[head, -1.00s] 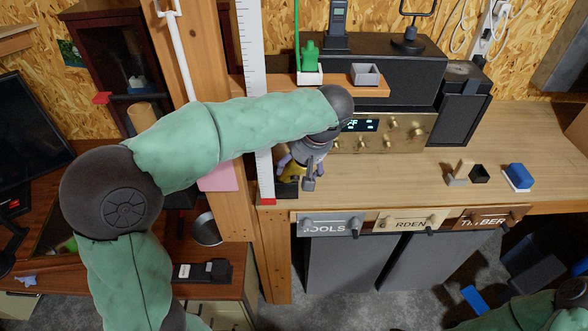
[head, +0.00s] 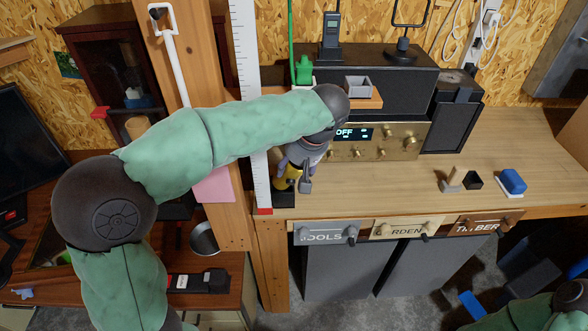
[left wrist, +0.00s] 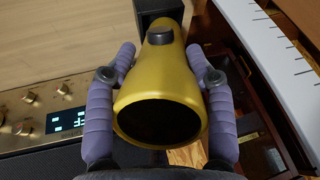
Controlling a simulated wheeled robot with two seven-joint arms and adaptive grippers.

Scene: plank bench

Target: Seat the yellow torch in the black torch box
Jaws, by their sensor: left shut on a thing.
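The yellow torch (left wrist: 160,85) is between the purple fingers of my left gripper (left wrist: 161,55), which is shut on it. In the left wrist view its wide dark opening faces the camera and its narrow end points at the black torch box (left wrist: 160,14). In the head view the torch (head: 287,180) is partly hidden by my gripper (head: 296,172). It stands roughly upright over the black torch box (head: 284,199) at the bench's left front corner. I cannot tell whether its lower end is inside the box. My right gripper is out of view.
A white ruler (head: 247,90) stands beside the box on the left, by a wooden post. A brass-fronted radio (head: 375,140) and a small shelf (head: 368,103) are behind. The bench middle is clear.

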